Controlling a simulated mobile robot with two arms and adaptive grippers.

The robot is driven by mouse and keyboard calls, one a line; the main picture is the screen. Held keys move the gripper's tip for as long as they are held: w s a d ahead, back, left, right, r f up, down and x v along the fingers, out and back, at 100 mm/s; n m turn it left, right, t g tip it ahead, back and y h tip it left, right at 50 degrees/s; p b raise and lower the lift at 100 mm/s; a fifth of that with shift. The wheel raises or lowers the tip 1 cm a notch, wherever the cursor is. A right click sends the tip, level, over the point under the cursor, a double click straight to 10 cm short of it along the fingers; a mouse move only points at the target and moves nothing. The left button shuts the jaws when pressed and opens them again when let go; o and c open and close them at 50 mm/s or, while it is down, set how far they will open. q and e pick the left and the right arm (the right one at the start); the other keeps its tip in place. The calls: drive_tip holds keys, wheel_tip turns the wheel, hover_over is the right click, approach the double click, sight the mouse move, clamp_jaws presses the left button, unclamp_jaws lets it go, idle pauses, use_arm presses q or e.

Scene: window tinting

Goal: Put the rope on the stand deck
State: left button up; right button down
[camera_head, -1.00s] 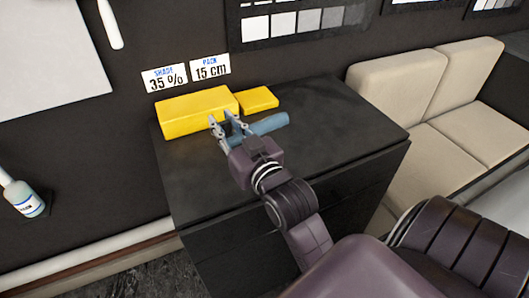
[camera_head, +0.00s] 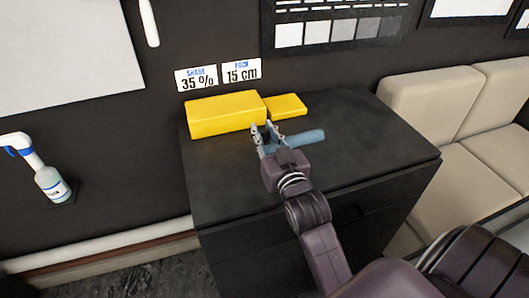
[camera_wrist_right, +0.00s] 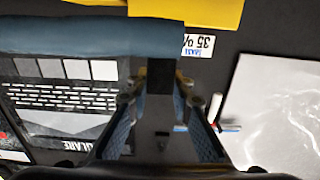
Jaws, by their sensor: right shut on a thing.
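A blue cylinder (camera_head: 303,138) lies across the jaws of my right gripper (camera_head: 264,133) above the black cabinet top (camera_head: 250,185). My right gripper is shut on the cylinder near its left end, and most of it sticks out to the right. In the right wrist view the cylinder (camera_wrist_right: 80,37) spans the upper left, in front of my gripper fingers (camera_wrist_right: 165,100). I cannot make out anything clearly as a rope or a stand deck. My left gripper is not in view.
A large yellow block (camera_head: 225,114) and a smaller one (camera_head: 287,106) sit at the cabinet's back edge, close behind my gripper. Label cards (camera_head: 218,76) are on the wall. A spray bottle (camera_head: 52,185) is at left, a beige sofa (camera_head: 470,100) at right. The cabinet's front is clear.

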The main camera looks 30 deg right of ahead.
drive_tip(key=shift+f, duration=3.2)
drive_tip(key=shift+b, duration=0.3)
drive_tip(key=shift+f, duration=0.15)
drive_tip(key=c, duration=1.7)
unclamp_jaws()
